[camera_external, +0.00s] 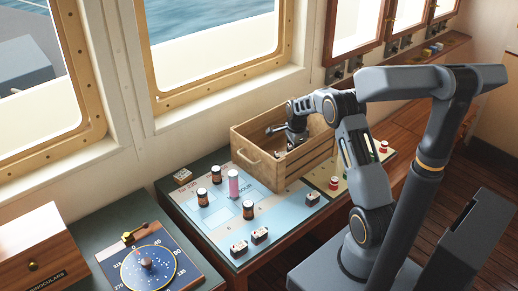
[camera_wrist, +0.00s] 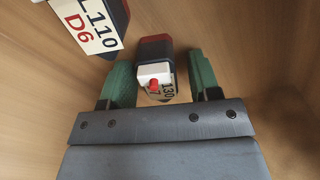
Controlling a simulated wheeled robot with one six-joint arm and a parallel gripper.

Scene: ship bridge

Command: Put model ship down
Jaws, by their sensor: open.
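In the wrist view a model ship (camera_wrist: 153,49) with a dark blue and red hull, a white block, a red knob and a label reading 130 lies between the green fingers of my gripper (camera_wrist: 160,64). The fingers are open, with a gap visible at its sides. A second ship-like piece (camera_wrist: 92,22), labelled L110 D6, lies at the upper left. In the external view my gripper (camera_external: 284,133) reaches down into the wooden crate (camera_external: 262,163); the crate walls and my arm hide most of what is inside.
The crate stands on a chart table (camera_external: 217,222) below the windows. Several dark and pink cylinders (camera_external: 234,184) and small blocks (camera_external: 259,235) stand on the chart. A compass-like dial (camera_external: 148,270) and a wooden binoculars box (camera_external: 36,247) are at left. Open chart surface shows between the pieces.

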